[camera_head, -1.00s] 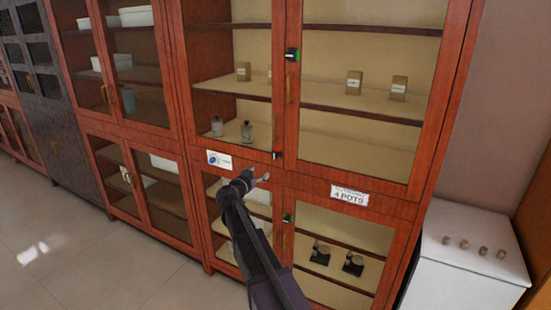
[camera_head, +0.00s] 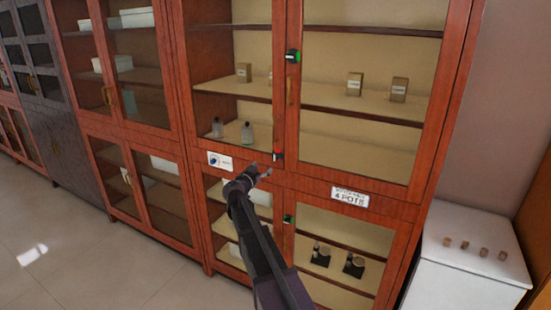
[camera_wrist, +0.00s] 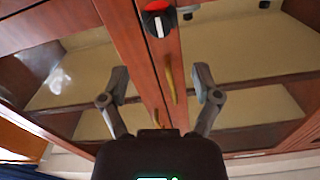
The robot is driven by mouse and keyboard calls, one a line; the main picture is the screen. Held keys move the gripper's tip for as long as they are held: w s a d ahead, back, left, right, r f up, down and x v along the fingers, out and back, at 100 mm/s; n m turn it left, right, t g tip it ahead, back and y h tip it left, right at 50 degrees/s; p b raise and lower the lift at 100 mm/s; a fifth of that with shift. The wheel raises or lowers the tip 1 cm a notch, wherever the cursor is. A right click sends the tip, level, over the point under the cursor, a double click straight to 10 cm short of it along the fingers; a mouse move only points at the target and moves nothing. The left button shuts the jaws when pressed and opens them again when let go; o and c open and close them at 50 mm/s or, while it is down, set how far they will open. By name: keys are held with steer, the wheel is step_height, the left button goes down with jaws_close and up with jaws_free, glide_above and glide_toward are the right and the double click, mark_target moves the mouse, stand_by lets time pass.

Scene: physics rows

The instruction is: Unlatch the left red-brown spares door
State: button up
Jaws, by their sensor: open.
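The red-brown cabinet (camera_head: 320,178) has glass doors above and below. A small black and red latch (camera_head: 277,155) sits at the lower right corner of its upper left door (camera_head: 231,100). In the wrist view a round latch (camera_wrist: 158,19) with red, black and a white bar shows at the top. My gripper (camera_head: 262,169) is just below and left of the red latch in the head view. In the wrist view my gripper (camera_wrist: 160,84) is open, its fingers apart and nothing between them. I cannot tell whether it touches the door.
Green-marked latches sit higher (camera_head: 292,55) and lower (camera_head: 288,219) on the cabinet. A brass handle (camera_wrist: 170,78) stands out between my fingers' lines in the wrist view. A white cabinet (camera_head: 465,262) stands at the right. The floor (camera_head: 80,255) at left is clear.

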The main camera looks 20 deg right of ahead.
mark_target(274, 157)
steer(key=x, duration=1)
steer(key=shift+w+d, duration=0.2)
jaws_close()
